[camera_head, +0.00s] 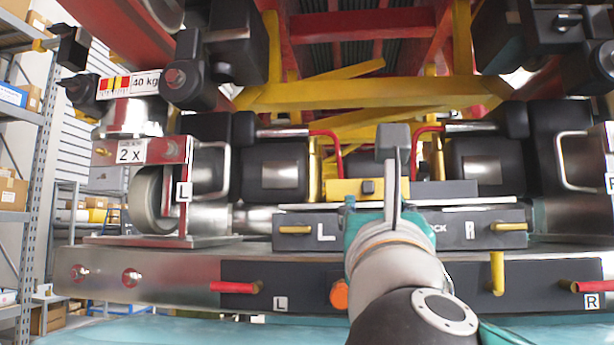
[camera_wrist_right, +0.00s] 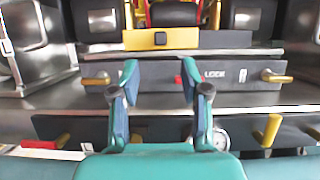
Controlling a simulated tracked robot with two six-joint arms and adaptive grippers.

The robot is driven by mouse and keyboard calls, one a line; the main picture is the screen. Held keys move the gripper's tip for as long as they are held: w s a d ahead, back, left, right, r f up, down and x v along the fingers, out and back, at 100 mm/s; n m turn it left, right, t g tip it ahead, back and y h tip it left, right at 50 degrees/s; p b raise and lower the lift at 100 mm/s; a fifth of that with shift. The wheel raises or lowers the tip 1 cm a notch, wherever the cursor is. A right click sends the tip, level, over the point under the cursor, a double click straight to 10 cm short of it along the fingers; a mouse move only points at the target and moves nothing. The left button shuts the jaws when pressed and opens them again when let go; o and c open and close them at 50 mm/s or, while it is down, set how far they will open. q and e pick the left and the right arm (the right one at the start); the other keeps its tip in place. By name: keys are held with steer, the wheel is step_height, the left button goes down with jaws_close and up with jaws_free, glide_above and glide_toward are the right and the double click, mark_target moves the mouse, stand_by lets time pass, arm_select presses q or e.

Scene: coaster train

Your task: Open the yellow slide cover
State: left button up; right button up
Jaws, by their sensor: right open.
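The yellow slide cover (camera_head: 342,190) is a yellow block with a dark square knob on its front. It sits above the middle of the dark panel marked L, LOCK and R. Its right part is hidden behind my arm in the head view. It also shows whole in the right wrist view (camera_wrist_right: 186,39). My right gripper (camera_head: 393,190) is in front of the panel; in the right wrist view its two fingers (camera_wrist_right: 160,76) are apart, with nothing between them. They appear below the cover and do not touch it. My left gripper is not in view.
The LOCK panel (camera_head: 296,243) has a yellow handle at each end. A lower dark panel (camera_head: 310,271) carries red and yellow handles. A grey wheel (camera_head: 147,198) in a metal bracket stands at left. Yellow and red beams (camera_head: 360,92) cross overhead.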

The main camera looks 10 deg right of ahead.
mark_target(368, 184)
steer(key=p+x, duration=0.4)
steer(key=x, duration=0.6)
steer(key=shift+r+p, duration=0.15)
steer(key=shift+p, duration=0.15)
steer(key=shift+w+d+r, duration=0.1)
steer(key=shift+w+r, duration=0.05)
steer(key=shift+w, duration=0.5)
steer(key=shift+c, duration=0.2)
jaws_close()
